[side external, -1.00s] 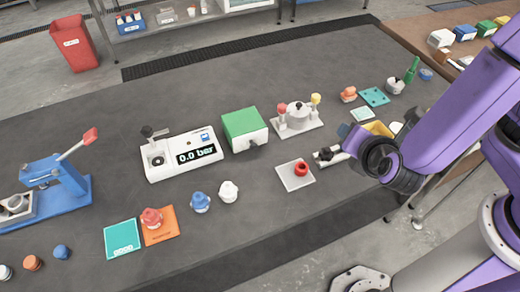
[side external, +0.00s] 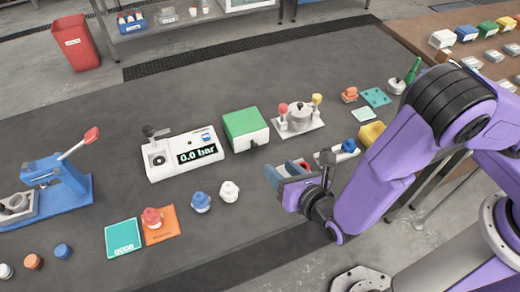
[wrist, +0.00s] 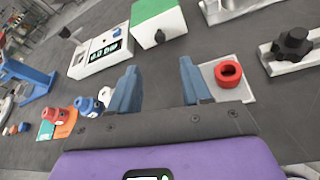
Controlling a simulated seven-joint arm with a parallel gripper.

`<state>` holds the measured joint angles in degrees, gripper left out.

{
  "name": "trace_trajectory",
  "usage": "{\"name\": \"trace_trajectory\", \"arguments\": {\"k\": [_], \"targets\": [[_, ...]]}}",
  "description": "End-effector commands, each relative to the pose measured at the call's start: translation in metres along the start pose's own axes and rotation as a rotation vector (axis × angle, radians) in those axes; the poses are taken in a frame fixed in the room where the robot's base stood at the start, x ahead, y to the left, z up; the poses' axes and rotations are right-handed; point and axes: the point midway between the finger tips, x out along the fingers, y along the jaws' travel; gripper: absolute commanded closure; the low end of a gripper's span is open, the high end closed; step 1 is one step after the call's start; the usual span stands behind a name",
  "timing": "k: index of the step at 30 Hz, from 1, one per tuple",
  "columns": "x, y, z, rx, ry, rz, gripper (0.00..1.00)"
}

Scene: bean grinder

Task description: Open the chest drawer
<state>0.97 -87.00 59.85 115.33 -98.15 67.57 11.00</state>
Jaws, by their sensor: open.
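The chest is a white box with a green top (side external: 245,128), standing mid-table in the side view. A dark knob (side external: 253,145) sticks out of its near face. In the wrist view the chest (wrist: 158,22) is beyond my fingers, with its knob (wrist: 160,37) facing me and its face looking shut. My gripper (side external: 287,172) is open and empty, in front of the chest and apart from it. In the wrist view my two blue fingers (wrist: 158,80) are spread, with bare table between them.
A red ring on a white plate (wrist: 228,73) lies close beside my right finger in the wrist view. White and blue small pots (side external: 228,191) lie nearer.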

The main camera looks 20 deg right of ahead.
Motion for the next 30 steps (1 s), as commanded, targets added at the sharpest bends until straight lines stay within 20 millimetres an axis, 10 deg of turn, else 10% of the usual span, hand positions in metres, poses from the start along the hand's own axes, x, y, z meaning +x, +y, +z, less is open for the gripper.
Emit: {"name": "trace_trajectory", "arguments": {"k": [15,30], "targets": [[0.092,-0.001,0.000,0.001,0.000,-0.003,0.52],[0.112,0.000,0.000,-0.001,0.000,-0.001,0.52]]}}
